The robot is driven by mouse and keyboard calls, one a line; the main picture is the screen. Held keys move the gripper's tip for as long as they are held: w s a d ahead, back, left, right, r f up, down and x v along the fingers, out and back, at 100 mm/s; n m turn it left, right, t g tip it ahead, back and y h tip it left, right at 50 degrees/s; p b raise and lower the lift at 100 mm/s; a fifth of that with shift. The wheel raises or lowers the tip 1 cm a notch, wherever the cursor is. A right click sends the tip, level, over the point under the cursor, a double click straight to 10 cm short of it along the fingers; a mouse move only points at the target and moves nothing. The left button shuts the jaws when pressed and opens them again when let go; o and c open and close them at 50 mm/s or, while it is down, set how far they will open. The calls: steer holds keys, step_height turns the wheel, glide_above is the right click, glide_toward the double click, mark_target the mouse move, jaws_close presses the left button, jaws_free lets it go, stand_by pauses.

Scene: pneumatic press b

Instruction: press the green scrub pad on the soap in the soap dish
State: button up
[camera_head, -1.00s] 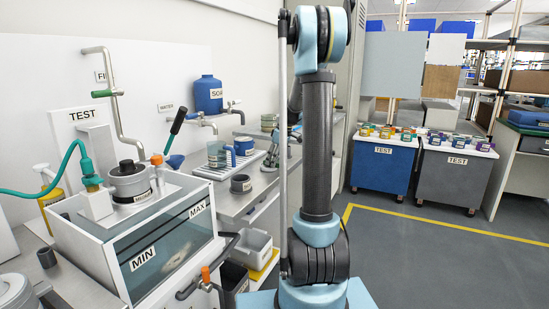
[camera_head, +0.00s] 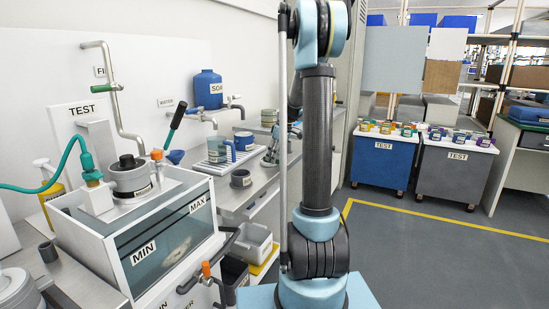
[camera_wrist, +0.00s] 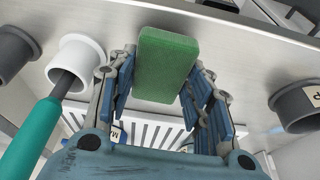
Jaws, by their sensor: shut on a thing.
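The green scrub pad (camera_wrist: 165,65) is held upright between the fingers of my gripper (camera_wrist: 160,85) in the wrist view. The gripper is shut on its two sides. A dark grey round cup with a partly cut-off label (camera_wrist: 298,105) is at the right in that view, apart from the pad. It looks like the soap dish, which seems to be the small dark grey cup (camera_head: 241,179) on the bench in the head view. I cannot see any soap inside it. In the head view my arm hides much of the gripper area.
A white ribbed rack (camera_wrist: 185,137) lies below the gripper. A white cup (camera_wrist: 77,62) with a teal-handled tool (camera_wrist: 30,145) and another grey cup (camera_wrist: 15,52) are at the left. The water tank (camera_head: 160,240) stands at the left in the head view.

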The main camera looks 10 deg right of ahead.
steer(key=shift+f, duration=0.45)
stand_by(1.3)
steer(key=shift+r, duration=0.15)
steer(key=shift+r, duration=3.4)
